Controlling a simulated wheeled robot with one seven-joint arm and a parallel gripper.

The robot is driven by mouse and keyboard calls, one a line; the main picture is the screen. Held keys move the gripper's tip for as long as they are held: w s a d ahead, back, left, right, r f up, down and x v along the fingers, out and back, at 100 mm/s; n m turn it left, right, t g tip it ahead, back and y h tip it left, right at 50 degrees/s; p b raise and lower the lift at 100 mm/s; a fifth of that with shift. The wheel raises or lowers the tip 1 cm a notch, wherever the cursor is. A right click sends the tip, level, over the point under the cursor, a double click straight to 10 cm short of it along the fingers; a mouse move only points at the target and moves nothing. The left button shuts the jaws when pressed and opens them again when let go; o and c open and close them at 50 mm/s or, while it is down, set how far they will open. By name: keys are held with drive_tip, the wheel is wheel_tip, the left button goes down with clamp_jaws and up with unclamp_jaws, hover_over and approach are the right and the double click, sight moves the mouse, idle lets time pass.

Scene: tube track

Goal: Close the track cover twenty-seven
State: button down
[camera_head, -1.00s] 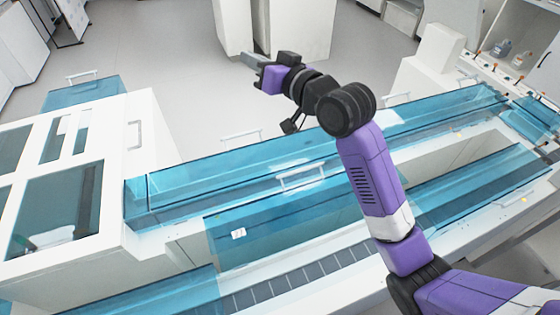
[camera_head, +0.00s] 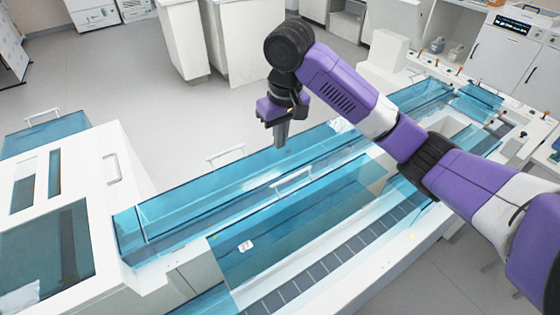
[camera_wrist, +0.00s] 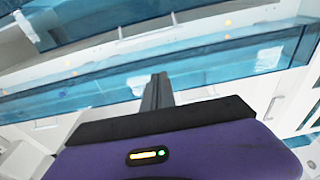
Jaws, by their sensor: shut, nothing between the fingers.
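Track cover twenty-seven (camera_head: 300,215) is the clear blue panel with a small white label reading 27 at its lower left in the head view. A white handle (camera_head: 291,181) sits along its far upper edge. The panel looks tilted up, and the dark-tiled track (camera_head: 330,263) lies exposed in front of it. My gripper (camera_head: 281,142) is shut and empty, fingers pointing down, above and beyond the handle, apart from the cover. In the wrist view the closed fingers (camera_wrist: 157,92) point toward blue panels. I cannot tell there which panel is cover twenty-seven.
Another long blue cover (camera_head: 180,212) runs behind, with its own handle (camera_head: 226,155). A white cabinet with dark windows (camera_head: 125,240) stands at the left. More blue covers (camera_head: 425,100) continue at the upper right. Open floor (camera_head: 110,90) lies behind the track.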

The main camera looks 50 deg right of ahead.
wheel_tip(320, 180, down, 10)
drive_tip(key=w+b, duration=0.1)
drive_tip(key=b, duration=0.1)
drive_tip(key=shift+s+a+r+p, duration=0.15)
drive_tip(key=shift+s+r+p, duration=0.05)
drive_tip(key=shift+s, duration=0.35)
drive_tip(key=shift+s+a+r+p, duration=0.15)
drive_tip(key=shift+s+p, duration=0.05)
drive_tip(key=shift+s, duration=0.35)
drive_tip(key=shift+s+a+r+p, duration=0.15)
drive_tip(key=shift+s+r+p, duration=0.05)
drive_tip(key=shift+s, duration=0.35)
